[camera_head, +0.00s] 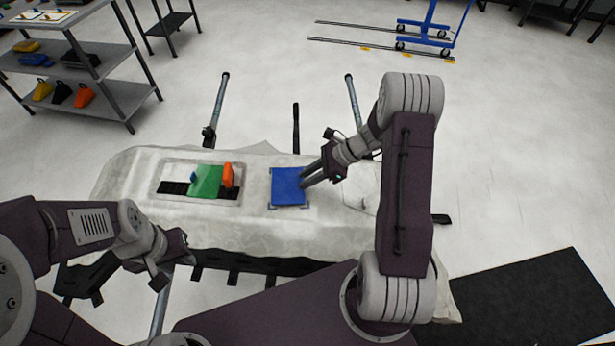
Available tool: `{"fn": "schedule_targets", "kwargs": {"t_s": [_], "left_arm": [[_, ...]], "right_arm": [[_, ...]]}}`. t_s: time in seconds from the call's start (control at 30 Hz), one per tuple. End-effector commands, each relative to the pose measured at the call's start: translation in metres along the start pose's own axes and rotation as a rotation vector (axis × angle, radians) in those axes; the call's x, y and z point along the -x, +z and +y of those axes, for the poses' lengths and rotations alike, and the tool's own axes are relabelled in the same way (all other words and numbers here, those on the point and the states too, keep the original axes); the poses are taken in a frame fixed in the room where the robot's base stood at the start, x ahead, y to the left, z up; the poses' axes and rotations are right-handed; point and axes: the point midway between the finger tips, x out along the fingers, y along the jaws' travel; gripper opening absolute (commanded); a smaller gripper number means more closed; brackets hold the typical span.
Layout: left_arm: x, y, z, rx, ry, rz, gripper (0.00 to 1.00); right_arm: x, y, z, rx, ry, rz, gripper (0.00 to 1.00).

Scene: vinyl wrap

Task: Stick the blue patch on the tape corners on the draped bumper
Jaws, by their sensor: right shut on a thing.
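The draped bumper (130,205) lies across the middle under a whitish cover. The blue patch (287,190) is a flat square over the bumper's middle, and small dark tape corners (306,205) show at its lower edge. My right gripper (306,181) is shut at the patch's right edge, with the fingers over the blue surface. I cannot tell whether the patch lies flat on the cover or just above it. My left gripper (160,279) hangs in front of the bumper's near left edge, apart from the patch; its jaw gap is unclear.
A shelf rack (100,55) stands at the back left, a blue trolley (425,38) at the back right. A black mat (530,300) lies front right.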

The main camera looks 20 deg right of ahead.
Motion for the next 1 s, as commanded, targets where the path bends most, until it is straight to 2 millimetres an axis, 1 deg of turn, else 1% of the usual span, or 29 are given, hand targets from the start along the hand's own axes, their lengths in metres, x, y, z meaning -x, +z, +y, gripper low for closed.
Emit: {"fn": "schedule_targets", "kwargs": {"t_s": [0.67, 1.0], "left_arm": [[-0.0083, 0.0009, -0.0002, 0.000, 0.000, 0.000, 0.36], [-0.0070, 0.0007, -0.0001, 0.000, 0.000, 0.000, 0.36]], "right_arm": [[-0.0079, -0.0079, 0.0000, 0.000, 0.000, 0.000, 0.00], [-0.0077, -0.0078, 0.0000, 0.000, 0.000, 0.000, 0.00]]}}
